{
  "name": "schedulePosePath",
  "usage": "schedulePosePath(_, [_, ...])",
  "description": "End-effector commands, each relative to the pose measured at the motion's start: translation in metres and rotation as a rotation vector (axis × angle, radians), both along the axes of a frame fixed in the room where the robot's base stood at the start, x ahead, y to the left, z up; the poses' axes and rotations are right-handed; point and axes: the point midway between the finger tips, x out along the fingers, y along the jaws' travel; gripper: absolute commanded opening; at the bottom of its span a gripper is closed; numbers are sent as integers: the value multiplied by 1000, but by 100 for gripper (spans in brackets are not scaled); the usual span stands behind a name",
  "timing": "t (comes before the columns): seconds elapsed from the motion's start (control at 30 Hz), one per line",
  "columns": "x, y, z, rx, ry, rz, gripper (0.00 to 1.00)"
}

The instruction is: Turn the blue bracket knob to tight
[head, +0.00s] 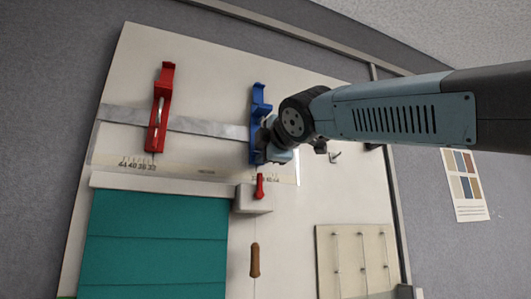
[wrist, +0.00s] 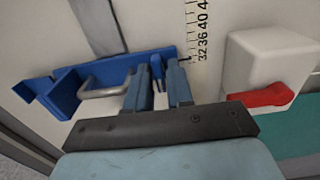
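The blue bracket (head: 258,100) is mounted on the white board and crosses a grey metal strip. In the wrist view the blue bracket (wrist: 122,72) lies across the picture, with a bent silver rod at its left part. Its small blue knob (wrist: 157,67) sticks out near the right end. My gripper (head: 268,150) is at the bracket's lower end in the head view and hides the knob there. In the wrist view my gripper (wrist: 159,75) has its fingers close together on both sides of the knob, which fills the narrow gap at the tips.
A red bracket (head: 160,108) is at the left on the same strip. A white block with a red lever (wrist: 262,97) stands close to the right of my fingers. A teal panel (head: 155,245) and a brown handle (head: 255,260) are lower down.

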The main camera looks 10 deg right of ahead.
Motion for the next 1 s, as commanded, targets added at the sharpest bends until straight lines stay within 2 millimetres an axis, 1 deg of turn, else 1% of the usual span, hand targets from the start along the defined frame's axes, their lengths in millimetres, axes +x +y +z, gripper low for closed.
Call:
schedulePosePath(0.3, [2, 1, 0, 0, 0, 0, 21])
schedulePosePath(0.37, [2, 1, 0, 0, 0, 0, 16])
schedulePosePath(0.53, [2, 1, 0, 0, 1, 0, 0])
schedulePosePath(0.73, [2, 1, -1, -1, 3, 0, 0])
schedulePosePath(0.77, [2, -10, -1, 2, 3, -1, 0])
schedulePosePath(0.83, [3, -4, -1, 1, 3, -3, 0])
schedulePosePath(1.0, [3, -2, -2, 22, 11, -5, 0])
